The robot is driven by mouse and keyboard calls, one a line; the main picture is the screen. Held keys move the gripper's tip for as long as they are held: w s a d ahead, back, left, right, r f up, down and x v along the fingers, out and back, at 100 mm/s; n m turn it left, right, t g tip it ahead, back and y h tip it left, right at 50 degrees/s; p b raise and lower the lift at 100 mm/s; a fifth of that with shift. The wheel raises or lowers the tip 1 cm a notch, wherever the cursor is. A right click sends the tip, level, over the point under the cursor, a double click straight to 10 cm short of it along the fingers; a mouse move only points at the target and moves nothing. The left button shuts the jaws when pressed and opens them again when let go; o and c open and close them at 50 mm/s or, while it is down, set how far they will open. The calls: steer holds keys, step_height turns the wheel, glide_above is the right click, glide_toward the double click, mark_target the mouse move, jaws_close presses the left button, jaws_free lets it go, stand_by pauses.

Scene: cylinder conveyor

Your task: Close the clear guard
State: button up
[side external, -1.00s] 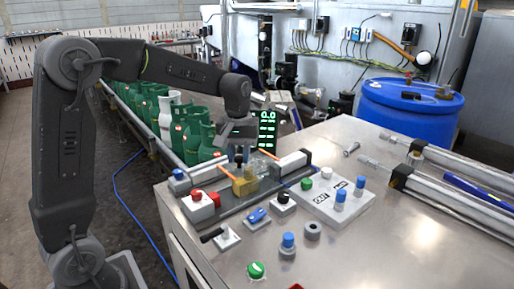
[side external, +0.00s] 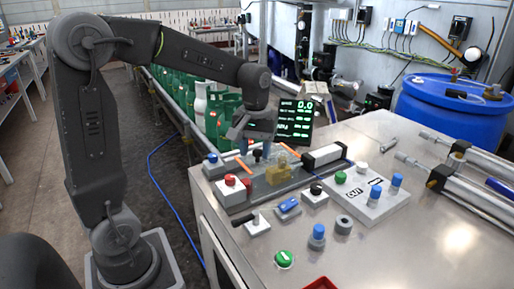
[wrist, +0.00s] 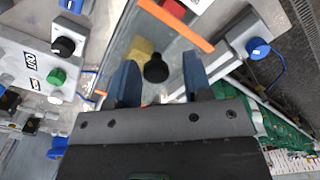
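The clear guard (side external: 284,154) is see-through and hard to make out in the side external view; it shows near a brass block (side external: 279,175) and orange strips on the fixture. Whether it is raised or down I cannot tell. In the wrist view a black round knob (wrist: 156,69) stands beside the brass block (wrist: 140,50). My gripper (wrist: 160,78) has its two blue fingers spread apart, with the knob seen in the gap and nothing gripped. In the side external view my gripper (side external: 258,153) hangs above the left part of the fixture.
A control box (side external: 367,202) with coloured buttons lies to the right. A red button (side external: 230,180), a blue switch (side external: 288,206) and a black-handled lever (side external: 250,222) stand in front. Green cylinders (side external: 222,114) line the conveyor behind. The metal table (side external: 440,235) is bare at right front.

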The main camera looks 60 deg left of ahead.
steer(key=shift+o, duration=0.5)
steer(key=shift+w, duration=0.1)
steer(key=shift+r, duration=0.1)
steer(key=shift+r, duration=0.3)
step_height(320, 180, up, 13)
steer(key=s+d+f+m+t, duration=0.5)
steer(key=s+d+f+m, duration=0.4)
steer(key=s, duration=0.5)
steer(key=shift+s+d+f+t, duration=0.15)
steer(key=shift+d+f+t, duration=0.15)
steer(key=shift+d+f, duration=0.2)
